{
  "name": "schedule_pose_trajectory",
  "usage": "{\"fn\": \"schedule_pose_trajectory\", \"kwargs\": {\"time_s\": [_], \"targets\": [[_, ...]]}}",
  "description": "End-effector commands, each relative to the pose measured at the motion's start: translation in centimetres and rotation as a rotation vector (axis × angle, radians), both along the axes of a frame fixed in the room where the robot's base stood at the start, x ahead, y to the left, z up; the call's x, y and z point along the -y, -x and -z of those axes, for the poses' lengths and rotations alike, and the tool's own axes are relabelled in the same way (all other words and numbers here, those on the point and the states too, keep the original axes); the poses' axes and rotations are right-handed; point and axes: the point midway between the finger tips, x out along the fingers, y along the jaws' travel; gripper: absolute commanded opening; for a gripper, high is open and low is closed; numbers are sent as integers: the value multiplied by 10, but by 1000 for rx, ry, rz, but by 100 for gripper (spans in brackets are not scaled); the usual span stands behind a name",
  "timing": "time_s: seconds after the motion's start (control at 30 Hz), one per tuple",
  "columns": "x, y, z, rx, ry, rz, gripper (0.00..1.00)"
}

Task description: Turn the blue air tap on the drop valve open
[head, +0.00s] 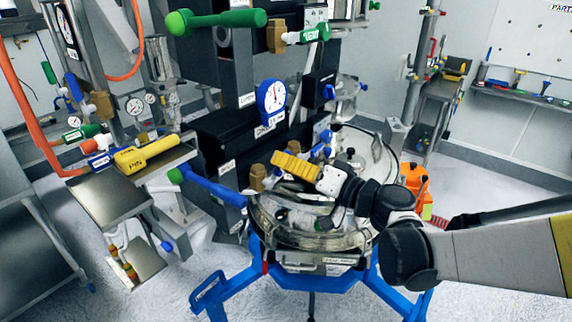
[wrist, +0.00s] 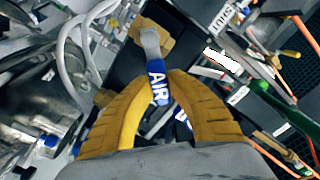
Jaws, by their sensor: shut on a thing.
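The blue air tap (wrist: 157,80) shows in the wrist view as a blue handle lettered AIR. Its grey neck reaches up to a brass valve body (wrist: 144,18). My gripper (wrist: 160,95) has its two ribbed yellow fingers on either side of the handle, shut on it. In the head view my gripper (head: 284,161) is at the drop valve, above the round clear-lidded vessel, and its fingers hide most of the tap. A brass body (head: 258,177) shows just left of the fingertips.
A long blue lever (head: 213,188) sticks out left of the vessel. A blue-rimmed gauge (head: 271,96) and a green-handled lever (head: 217,19) are above. The vessel (head: 318,237) stands on a blue frame (head: 350,282). Pale hoses (wrist: 68,50) run close to my fingers.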

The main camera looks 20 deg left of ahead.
Motion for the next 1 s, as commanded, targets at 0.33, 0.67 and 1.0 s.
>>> {"fn": "schedule_pose_trajectory", "kwargs": {"time_s": [0.33, 0.67, 1.0], "targets": [[-6, 14, -12, 302, 123, 1, 0], [-12, 28, -17, 553, 227, -1, 0], [-15, 36, -18, 702, 289, 1, 0]]}}
